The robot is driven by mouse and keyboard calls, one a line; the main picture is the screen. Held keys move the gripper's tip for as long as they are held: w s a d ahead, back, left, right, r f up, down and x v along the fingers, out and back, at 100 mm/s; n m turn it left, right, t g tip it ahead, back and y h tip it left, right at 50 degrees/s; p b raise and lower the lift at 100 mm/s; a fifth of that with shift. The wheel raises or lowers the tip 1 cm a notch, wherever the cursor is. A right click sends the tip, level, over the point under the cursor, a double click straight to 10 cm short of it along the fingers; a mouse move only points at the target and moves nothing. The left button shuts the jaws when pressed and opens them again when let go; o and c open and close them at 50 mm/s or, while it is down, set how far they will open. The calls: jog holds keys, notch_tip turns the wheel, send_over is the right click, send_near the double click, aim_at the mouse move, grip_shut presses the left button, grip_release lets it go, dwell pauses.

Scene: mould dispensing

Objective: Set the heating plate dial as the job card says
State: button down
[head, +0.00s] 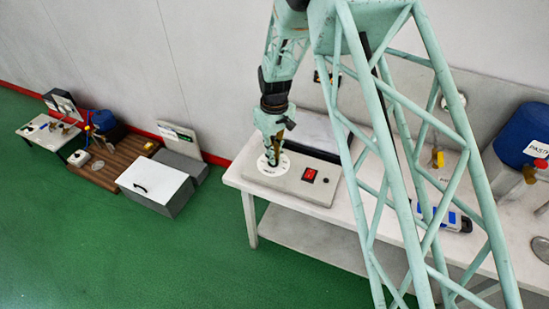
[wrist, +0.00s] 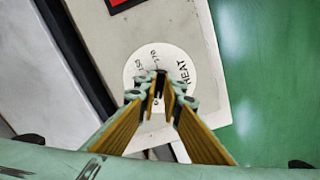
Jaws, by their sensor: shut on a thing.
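The heating plate (head: 300,184) is a grey box with a dark plate on top, standing at the left end of the white bench. Its dial has a round white scale disc (head: 264,168), marked HEAT with numbers; the disc (wrist: 188,52) also shows in the wrist view. My gripper (head: 274,157) points down over the disc. In the wrist view its yellow-lined fingers (wrist: 160,92) are closed on the small dark dial knob at the disc's middle. The fingers hide most of the knob, so I cannot read its setting. I cannot make out a job card.
A red switch (head: 309,175) sits right of the dial. A blue drum (head: 523,136) and a blue-and-white device (head: 447,216) are farther right on the bench (head: 330,215). A white-lidded box (head: 154,183) stands on the left; green floor is open in front.

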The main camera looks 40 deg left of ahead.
jog(key=m+b, duration=0.1)
jog(key=m, duration=0.5)
jog(key=shift+s+a+m, duration=0.1)
jog(key=shift+m, duration=0.3)
jog(key=m+b, duration=0.1)
jog(key=m, duration=0.4)
jog(key=shift+a+m, duration=0.1)
jog(key=shift+m, duration=0.3)
jog(key=m, duration=0.6)
jog(key=shift+a+b, duration=0.15)
jog(key=shift+b, duration=0.25)
jog(key=shift+m, duration=2.8)
jog(key=shift+a, duration=0.1)
jog(key=c, duration=2.8)
grip_release()
jog(key=shift+r, duration=0.15)
